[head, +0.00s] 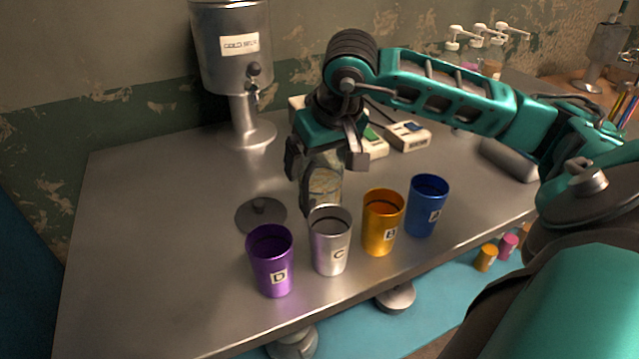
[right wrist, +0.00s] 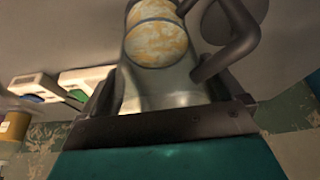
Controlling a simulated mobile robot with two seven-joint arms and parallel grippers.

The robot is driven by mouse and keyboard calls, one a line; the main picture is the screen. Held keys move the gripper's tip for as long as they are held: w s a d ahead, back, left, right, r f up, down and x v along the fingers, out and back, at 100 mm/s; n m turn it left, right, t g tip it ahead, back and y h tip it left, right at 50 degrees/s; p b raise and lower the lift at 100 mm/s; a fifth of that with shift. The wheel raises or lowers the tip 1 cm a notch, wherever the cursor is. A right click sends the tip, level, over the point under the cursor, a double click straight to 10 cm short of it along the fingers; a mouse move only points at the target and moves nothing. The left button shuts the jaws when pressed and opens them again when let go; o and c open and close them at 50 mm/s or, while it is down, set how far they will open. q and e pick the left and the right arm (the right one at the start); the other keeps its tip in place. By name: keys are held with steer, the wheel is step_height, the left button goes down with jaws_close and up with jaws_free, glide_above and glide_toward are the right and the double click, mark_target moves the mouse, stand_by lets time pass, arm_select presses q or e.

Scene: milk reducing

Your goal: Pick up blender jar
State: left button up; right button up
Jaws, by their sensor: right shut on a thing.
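The blender jar (head: 322,186) is a clear jar with mottled yellow-and-white contents, standing behind the cups in the head view. Its lower end is partly hidden by the silver cup. My right gripper (head: 328,155) comes from above and is shut on the jar. In the right wrist view the jar (right wrist: 155,40) sits between the fingers of the gripper (right wrist: 165,98), with its dark handle (right wrist: 240,50) at the right. I cannot tell whether the jar touches the table. My left gripper is not in view.
Purple cup (head: 272,265), silver cup (head: 330,245), orange cup (head: 382,225) and blue cup (head: 427,208) stand in front of the jar. A dark lid (head: 260,214) lies at its left. A metal dispenser (head: 230,60) and white boxes (head: 408,136) stand behind. The table's left side (head: 140,220) is clear.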

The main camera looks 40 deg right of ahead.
steer(key=c, duration=0.7)
steer(key=shift+r, duration=0.1)
steer(key=shift+c, duration=0.2)
